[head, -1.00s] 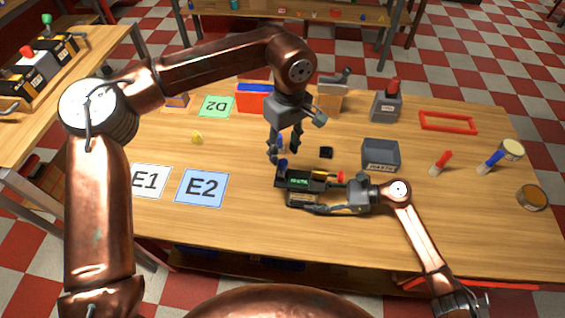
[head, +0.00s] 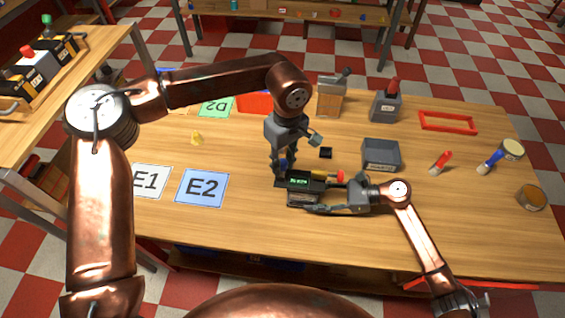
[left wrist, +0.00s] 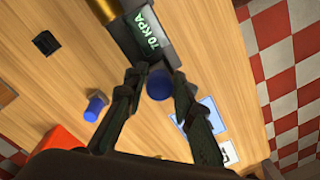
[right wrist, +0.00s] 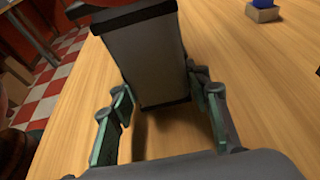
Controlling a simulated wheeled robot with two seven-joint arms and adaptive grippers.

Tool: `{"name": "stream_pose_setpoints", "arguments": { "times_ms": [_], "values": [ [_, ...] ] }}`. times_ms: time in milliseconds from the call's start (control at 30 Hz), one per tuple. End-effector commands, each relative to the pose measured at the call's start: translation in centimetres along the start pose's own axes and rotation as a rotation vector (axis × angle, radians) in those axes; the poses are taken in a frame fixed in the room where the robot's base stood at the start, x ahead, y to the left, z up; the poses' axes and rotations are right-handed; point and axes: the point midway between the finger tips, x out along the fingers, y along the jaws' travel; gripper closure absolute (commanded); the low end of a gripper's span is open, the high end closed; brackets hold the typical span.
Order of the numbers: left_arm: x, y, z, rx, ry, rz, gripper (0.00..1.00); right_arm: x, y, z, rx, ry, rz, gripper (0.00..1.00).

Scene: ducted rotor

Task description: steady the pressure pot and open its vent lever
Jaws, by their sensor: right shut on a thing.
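The pressure pot (head: 299,195) is a dark box on the table with a lit display, a brass part and a red knob. In the left wrist view its display (left wrist: 148,38) reads 70 KPA. A blue ball knob (left wrist: 158,84), apparently the vent lever's end, shows beside the pot. My left gripper (head: 283,170) points down at the pot's left end. In the left wrist view its open fingers (left wrist: 157,78) stand on either side of the blue knob. My right gripper (head: 318,194) is shut on the pot from the right; its fingers flank the body (right wrist: 148,60).
A grey open bin (head: 380,155), a small black block (head: 326,153) and a red upright piece (head: 440,161) stand nearby. Cards E1 (head: 150,181) and E2 (head: 202,188) lie left of the pot. In the left wrist view a blue-topped piece (left wrist: 95,107) stands close by. The front table strip is clear.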

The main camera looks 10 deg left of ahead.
Motion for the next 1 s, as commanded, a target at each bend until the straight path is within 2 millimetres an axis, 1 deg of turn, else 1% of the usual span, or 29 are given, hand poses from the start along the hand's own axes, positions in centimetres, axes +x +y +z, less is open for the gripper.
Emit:
{"name": "stream_pose_setpoints", "arguments": {
  "times_ms": [33, 300, 767, 1000],
  "values": [
    [0.00, 0.01, 0.00, 0.000, 0.000, 0.000, 0.81, 0.03, 0.01, -0.05, 0.000, 0.001, 0.000, 0.78],
    [-0.01, 0.01, 0.00, 0.000, 0.000, 0.000, 0.99, 0.04, 0.02, -0.05, 0.000, 0.001, 0.000, 0.78],
    [-0.01, 0.00, -0.01, 0.000, -0.002, 0.002, 1.00, 0.04, 0.02, -0.05, 0.000, 0.001, 0.000, 0.78],
    [0.11, -0.26, -0.24, 0.002, -0.046, 0.039, 1.00, 0.02, 0.03, -0.05, 0.000, 0.001, 0.000, 0.78]
  ]
}}
